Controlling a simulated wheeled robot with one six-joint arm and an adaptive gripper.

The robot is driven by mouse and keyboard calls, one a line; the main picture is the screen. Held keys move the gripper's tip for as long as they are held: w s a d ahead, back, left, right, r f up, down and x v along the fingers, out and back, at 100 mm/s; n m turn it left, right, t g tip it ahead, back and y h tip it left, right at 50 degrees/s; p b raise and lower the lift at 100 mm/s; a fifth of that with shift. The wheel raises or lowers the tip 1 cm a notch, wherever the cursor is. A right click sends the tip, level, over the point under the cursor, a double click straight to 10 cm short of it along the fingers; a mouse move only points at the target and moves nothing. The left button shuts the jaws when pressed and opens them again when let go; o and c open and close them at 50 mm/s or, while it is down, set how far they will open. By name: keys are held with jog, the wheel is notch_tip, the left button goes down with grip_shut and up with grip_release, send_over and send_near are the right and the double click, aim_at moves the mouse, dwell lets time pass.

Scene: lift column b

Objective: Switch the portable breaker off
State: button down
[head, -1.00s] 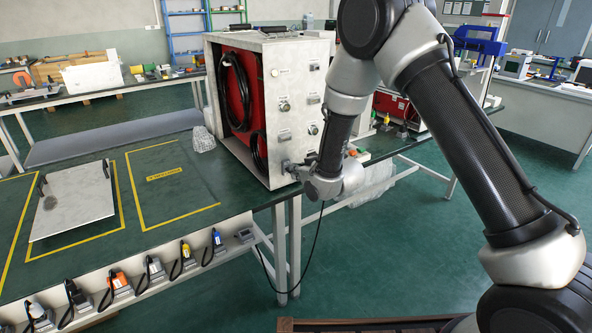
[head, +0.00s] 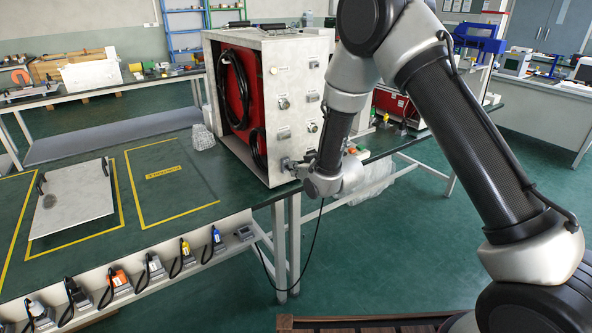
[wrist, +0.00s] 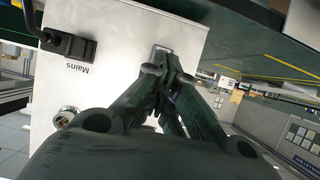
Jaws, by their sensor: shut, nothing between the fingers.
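The portable breaker is a pale metal cabinet (head: 300,85) with a red inner panel and coiled black cables, standing on the green bench. Its right-hand face carries several round knobs and small labels. My gripper (head: 287,164) is at the low front part of that face. In the wrist view my gripper (wrist: 168,70) is shut, its fingertips at a small grey fitting (wrist: 162,52) on the white panel (wrist: 120,30). The fingers partly cover this fitting, so I cannot tell its position or whether they touch it. A black plug (wrist: 68,45) sits beside the word "Mains".
The green bench (head: 140,230) has yellow-marked areas and a tilted white plate (head: 75,198) at left. Several cabled connectors line its front edge. A crumpled clear bag (head: 203,138) lies beside the cabinet. A black cable hangs below my gripper.

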jog(key=shift+s, duration=0.1)
dwell(0.3)
jog(key=shift+s+d+f, duration=0.4)
jog(key=shift+s, duration=0.1)
